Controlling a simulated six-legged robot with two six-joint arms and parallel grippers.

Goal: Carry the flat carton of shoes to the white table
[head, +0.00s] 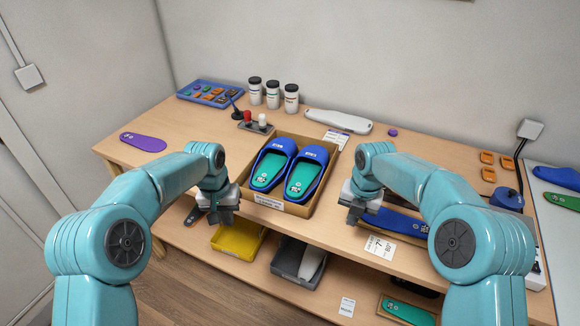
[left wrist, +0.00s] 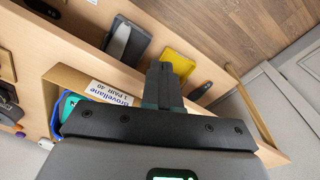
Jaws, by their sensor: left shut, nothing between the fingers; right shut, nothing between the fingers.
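The flat open carton (head: 271,204) sits on the wooden table with two blue shoes (head: 270,165) in it, green insoles inside. My left gripper (head: 223,213) is shut and empty beside the carton's left side. My right gripper (head: 355,212) is shut and empty just off its right side. I cannot tell whether either touches the carton. In the left wrist view the left gripper (left wrist: 164,85) shows with its fingers together, near the carton's labelled wall (left wrist: 108,93). A white table surface (head: 560,220) shows at the far right edge.
White jars (head: 272,94), a blue tray (head: 210,93) and a small joystick box (head: 254,125) stand behind. A purple insole (head: 143,142) lies left. Yellow (head: 238,240) and grey (head: 298,262) bins sit on the shelf below.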

